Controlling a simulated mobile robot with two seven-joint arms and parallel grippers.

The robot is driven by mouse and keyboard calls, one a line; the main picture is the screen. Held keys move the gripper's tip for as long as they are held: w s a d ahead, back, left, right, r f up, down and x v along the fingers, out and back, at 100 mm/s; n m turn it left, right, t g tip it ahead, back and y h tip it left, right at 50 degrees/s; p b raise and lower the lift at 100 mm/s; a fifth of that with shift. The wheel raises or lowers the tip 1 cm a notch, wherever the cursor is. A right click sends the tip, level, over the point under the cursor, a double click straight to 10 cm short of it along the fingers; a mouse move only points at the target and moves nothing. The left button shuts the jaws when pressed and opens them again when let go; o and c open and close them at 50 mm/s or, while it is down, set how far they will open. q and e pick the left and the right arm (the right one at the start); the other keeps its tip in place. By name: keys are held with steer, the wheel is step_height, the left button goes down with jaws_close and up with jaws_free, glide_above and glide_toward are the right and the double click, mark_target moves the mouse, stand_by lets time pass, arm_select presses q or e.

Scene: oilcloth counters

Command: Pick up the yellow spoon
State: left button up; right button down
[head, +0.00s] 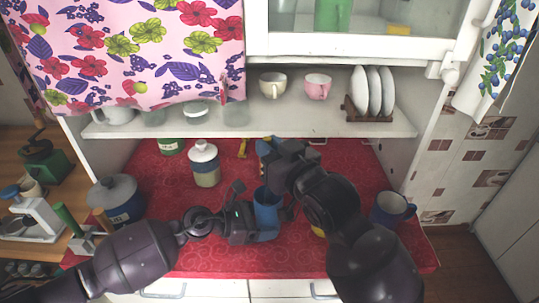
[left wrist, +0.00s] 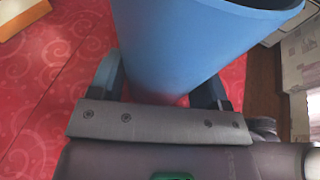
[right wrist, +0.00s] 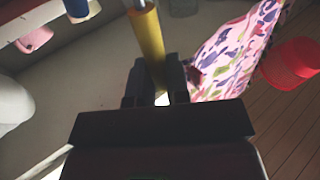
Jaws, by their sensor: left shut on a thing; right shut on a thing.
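The yellow spoon shows in the right wrist view as a yellow handle (right wrist: 149,40) with a thin metal shaft at its upper end. My right gripper (right wrist: 158,80) is shut on this handle. In the head view my right gripper (head: 262,150) is above the red counter, with a short yellow piece (head: 243,148) just left of it. The spoon's bowl cannot be made out. My left gripper (head: 258,220) is shut on a tall blue cup (head: 267,205). The cup (left wrist: 195,45) fills the space between its fingers in the left wrist view.
A white-lidded jar (head: 204,165), a grey-lidded blue pot (head: 117,200) and a blue mug (head: 391,208) stand on the red counter (head: 160,230). A shelf (head: 290,122) with cups and a plate rack (head: 369,115) hangs behind. Something yellow (head: 318,231) is partly hidden by my right arm.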

arm_select(q)
steer(key=shift+r+p, duration=1.25)
steer(key=shift+p, duration=0.2)
arm_select(e)
steer(key=shift+r, duration=1.2)
arm_select(q)
steer(key=shift+f+b, duration=0.25)
steer(key=shift+b, duration=0.1)
arm_select(e)
steer(key=shift+r, duration=1.75)
arm_select(q)
steer(key=o, duration=0.8)
